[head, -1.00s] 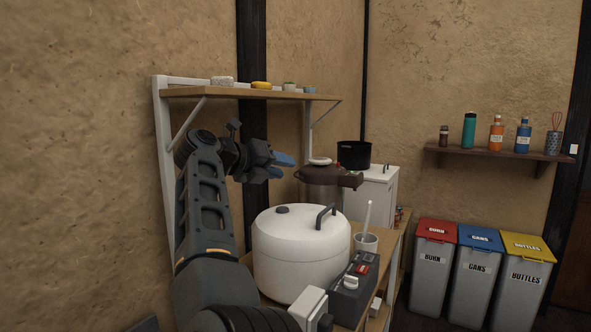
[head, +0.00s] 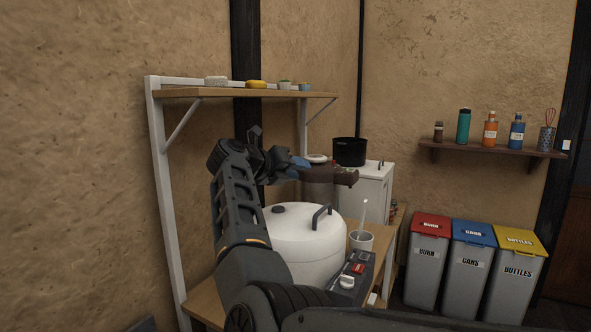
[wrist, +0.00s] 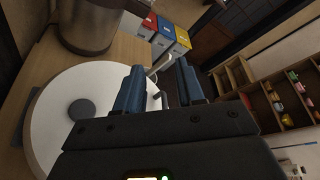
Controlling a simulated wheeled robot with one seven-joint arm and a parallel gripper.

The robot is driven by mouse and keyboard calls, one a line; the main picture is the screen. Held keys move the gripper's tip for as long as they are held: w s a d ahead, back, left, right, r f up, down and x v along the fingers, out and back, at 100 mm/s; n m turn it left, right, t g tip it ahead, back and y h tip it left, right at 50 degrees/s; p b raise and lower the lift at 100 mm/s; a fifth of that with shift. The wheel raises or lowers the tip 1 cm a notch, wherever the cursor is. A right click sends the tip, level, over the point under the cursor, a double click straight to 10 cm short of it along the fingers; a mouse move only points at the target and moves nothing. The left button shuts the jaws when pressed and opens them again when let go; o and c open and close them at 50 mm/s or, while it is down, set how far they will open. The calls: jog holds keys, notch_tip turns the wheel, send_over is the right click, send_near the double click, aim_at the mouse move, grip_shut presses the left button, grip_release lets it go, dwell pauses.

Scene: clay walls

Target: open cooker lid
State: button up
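The cooker (head: 300,262) is a large white round pot on the wooden table. Its white lid (head: 300,232) is on, with a dark arched handle (head: 322,214) on its right side and a dark round knob (head: 278,208) at its back left. My gripper (head: 299,163), with blue fingers, is above and behind the lid, apart from it. In the wrist view its fingers (wrist: 159,90) are spread with nothing held between them.
A brown-topped pot (head: 328,174) stands close behind my gripper. A white cup (head: 361,240) and a dark control box (head: 352,272) are right of the cooker. A wooden shelf (head: 240,92) hangs above. Three bins (head: 476,262) stand at right.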

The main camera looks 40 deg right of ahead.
grip_shut()
jog(key=c, duration=0.7)
grip_release()
jog(key=o, duration=0.7)
jog(key=shift+a, duration=0.1)
jog(key=b+v, duration=0.1)
jog(key=v, duration=0.6)
jog(key=shift+a+b, duration=0.3)
jog(key=shift+b, duration=0.1)
jog(key=shift+r, duration=0.15)
jog(key=shift+c, duration=0.4)
